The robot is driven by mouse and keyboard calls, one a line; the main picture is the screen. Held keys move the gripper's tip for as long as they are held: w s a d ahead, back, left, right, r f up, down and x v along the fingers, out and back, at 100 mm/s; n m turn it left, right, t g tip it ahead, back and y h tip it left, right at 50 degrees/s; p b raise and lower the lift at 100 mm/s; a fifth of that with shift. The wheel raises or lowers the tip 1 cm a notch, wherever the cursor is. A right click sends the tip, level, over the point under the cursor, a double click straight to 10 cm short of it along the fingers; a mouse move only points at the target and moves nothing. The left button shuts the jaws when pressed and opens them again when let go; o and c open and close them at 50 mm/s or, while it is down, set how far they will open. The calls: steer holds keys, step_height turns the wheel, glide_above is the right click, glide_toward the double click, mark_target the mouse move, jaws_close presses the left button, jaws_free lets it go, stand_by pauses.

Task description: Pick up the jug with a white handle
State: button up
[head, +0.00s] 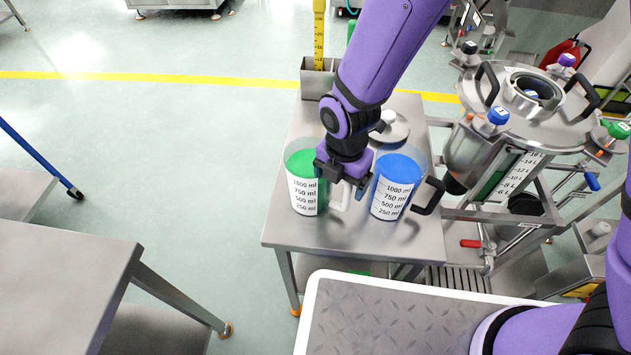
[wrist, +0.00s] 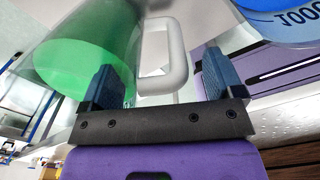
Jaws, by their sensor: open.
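The jug with a white handle (head: 303,192) stands on the steel table, holding green content, with its handle on the right side. In the wrist view, the same jug (wrist: 85,45) is at the upper left and its white handle (wrist: 177,55) lies between my two fingers. My gripper (head: 343,182) is over the handle side of this jug; in the wrist view my gripper (wrist: 158,88) is open, with a finger to each side of the handle. I cannot tell whether the left finger touches the jug wall. A jug with blue content and a black handle (head: 392,190) stands just to the right.
The steel table (head: 345,238) has bare room in front of the jugs. A round metal lid (head: 393,127) lies behind the blue jug, and a holder with a yellow gauge (head: 318,78) stands at the back. A large steel vessel (head: 520,110) is at the right.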

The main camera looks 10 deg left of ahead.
jaws_close()
stand_by(0.3)
steer(key=shift+r, duration=0.1)
